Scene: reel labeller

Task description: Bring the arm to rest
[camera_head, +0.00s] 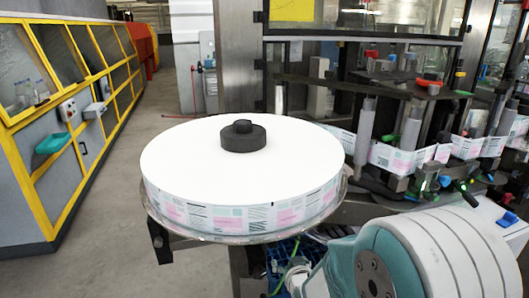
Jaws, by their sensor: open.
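My arm shows in the lower right corner of the head view as a thick white and teal link with a grey joint cap. The link runs off the bottom and right edges of the picture. My gripper is not in view. A large white label reel lies flat (205,165) in the middle of the view, with printed labels in pink, grey and green around its side. A black hub knob (243,137) sits on its centre. My arm link is in front of and to the right of the reel in the picture; I cannot tell the gap between them.
The reel rests on a round clear plate (225,238). The labeller (375,105), with posts, coloured knobs and a running label strip (392,158), stands behind and right. A yellow-framed machine (75,110) stands at left. Grey floor (125,215) is clear between them.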

